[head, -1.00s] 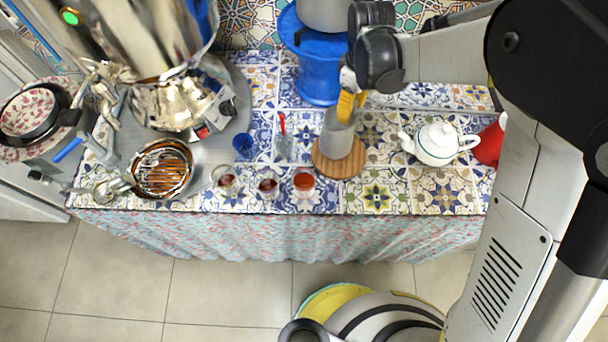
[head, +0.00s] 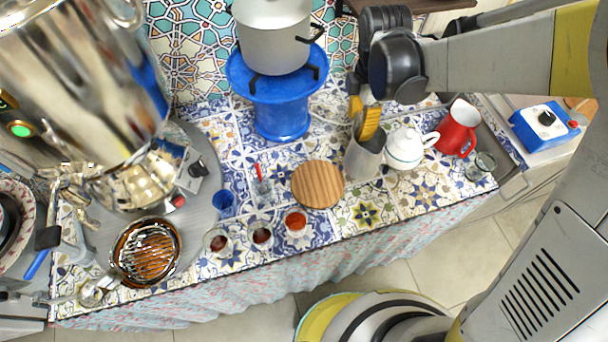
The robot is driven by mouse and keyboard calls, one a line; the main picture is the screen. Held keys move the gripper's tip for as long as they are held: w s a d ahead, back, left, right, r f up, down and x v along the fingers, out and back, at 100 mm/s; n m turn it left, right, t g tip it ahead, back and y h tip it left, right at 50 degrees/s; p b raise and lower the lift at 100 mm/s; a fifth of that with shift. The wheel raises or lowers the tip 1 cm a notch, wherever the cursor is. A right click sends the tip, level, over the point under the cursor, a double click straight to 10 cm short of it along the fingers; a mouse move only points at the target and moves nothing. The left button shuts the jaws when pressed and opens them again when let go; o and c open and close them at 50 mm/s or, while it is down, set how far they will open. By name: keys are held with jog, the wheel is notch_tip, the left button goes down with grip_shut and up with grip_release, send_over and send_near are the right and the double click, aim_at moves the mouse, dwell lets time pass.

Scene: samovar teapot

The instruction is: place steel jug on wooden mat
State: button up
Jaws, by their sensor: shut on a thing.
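The steel jug (head: 362,160) is grey and upright, just right of the wooden mat in the head view. My gripper (head: 366,122) has yellow fingers and is shut on the jug's upper part from above. I cannot tell whether the jug's base touches the tiles or hangs a little above them. The round wooden mat (head: 318,184) lies on the tiled counter with nothing on it, and the jug appears beside it, not over it.
A white teapot (head: 405,147) stands close to the jug's right, with a red jug (head: 457,128) beyond it. Small glasses (head: 296,222) line the front left of the mat. A blue stand (head: 283,115) bears a pot (head: 272,40) behind. A large samovar (head: 80,85) fills the upper left.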

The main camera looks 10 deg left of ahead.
jog(key=shift+s+d+r, duration=0.15)
jog(key=shift+d+r, duration=0.05)
jog(key=shift+d, duration=0.05)
jog(key=shift+n, duration=0.3)
jog(key=shift+s+a+f+b, duration=0.3)
jog(key=shift+a+f+b, duration=0.75)
jog(key=shift+a+f, duration=0.75)
jog(key=shift+s+a+f+b, duration=0.25)
jog(key=shift+a+f+b, duration=0.75)
jog(key=shift+a+f, duration=0.8)
jog(key=shift+s+a+f+b, duration=0.3)
jog(key=shift+a+f+b, duration=0.75)
jog(key=shift+a+f, duration=0.75)
jog(key=shift+f, duration=0.2)
jog(key=o, duration=1.4)
jog(key=shift+r, duration=0.1)
